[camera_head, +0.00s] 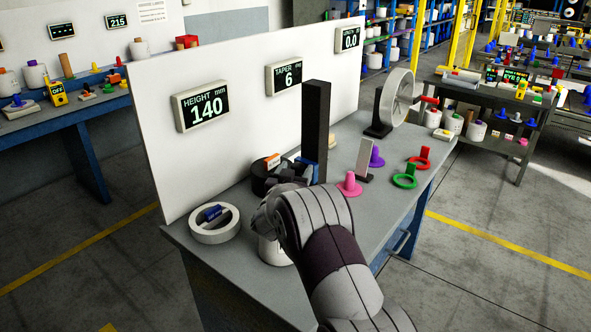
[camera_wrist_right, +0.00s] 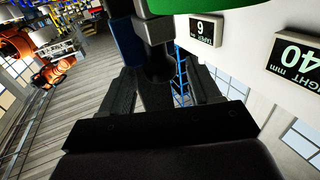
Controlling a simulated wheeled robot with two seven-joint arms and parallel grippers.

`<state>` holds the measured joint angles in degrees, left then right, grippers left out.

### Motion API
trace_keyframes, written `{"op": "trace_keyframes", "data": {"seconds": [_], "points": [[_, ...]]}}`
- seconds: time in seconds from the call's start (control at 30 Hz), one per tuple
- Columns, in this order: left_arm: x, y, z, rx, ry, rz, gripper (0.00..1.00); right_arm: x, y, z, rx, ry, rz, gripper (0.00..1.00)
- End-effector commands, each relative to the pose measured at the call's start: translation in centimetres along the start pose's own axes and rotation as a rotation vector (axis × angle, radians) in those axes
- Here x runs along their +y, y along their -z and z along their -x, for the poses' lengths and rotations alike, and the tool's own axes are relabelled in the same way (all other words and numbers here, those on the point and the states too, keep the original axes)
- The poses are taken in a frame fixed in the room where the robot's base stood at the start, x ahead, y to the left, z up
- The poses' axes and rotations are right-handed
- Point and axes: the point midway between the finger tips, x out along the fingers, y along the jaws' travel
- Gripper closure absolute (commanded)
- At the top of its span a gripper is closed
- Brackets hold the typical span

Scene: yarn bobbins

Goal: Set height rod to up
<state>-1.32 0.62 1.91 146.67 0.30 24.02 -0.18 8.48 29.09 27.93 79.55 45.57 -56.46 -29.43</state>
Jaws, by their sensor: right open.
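A tall black column (camera_head: 316,130) stands upright on the grey workbench (camera_head: 400,170), in front of a white panel. A wall display reading HEIGHT 140 mm (camera_head: 205,106) hangs on the panel; it also shows upside down in the right wrist view (camera_wrist_right: 296,55). I cannot tell which part is the height rod. My right gripper (camera_head: 288,180) is low beside the column's base, partly hidden by its own wrist. In the right wrist view its fingers (camera_wrist_right: 160,88) are apart, with a dark upright part (camera_wrist_right: 158,65) showing between them; contact is unclear. My left gripper is out of view.
A white ring (camera_head: 214,224) holding a blue item lies at the bench's left end.

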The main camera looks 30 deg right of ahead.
Motion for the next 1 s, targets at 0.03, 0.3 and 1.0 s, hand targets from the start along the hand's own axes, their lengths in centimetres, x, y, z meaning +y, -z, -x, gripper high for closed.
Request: {"op": "trace_keyframes", "data": {"seconds": [0.03,0.3,1.0], "points": [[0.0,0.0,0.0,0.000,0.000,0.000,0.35,0.0,0.1,-0.1,0.001,0.000,0.000,0.38],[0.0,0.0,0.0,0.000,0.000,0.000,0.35,0.0,0.0,-0.2,0.001,0.000,-0.001,0.48],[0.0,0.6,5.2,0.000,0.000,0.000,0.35,0.0,8.4,-0.2,0.008,0.000,-0.005,1.00]]}}
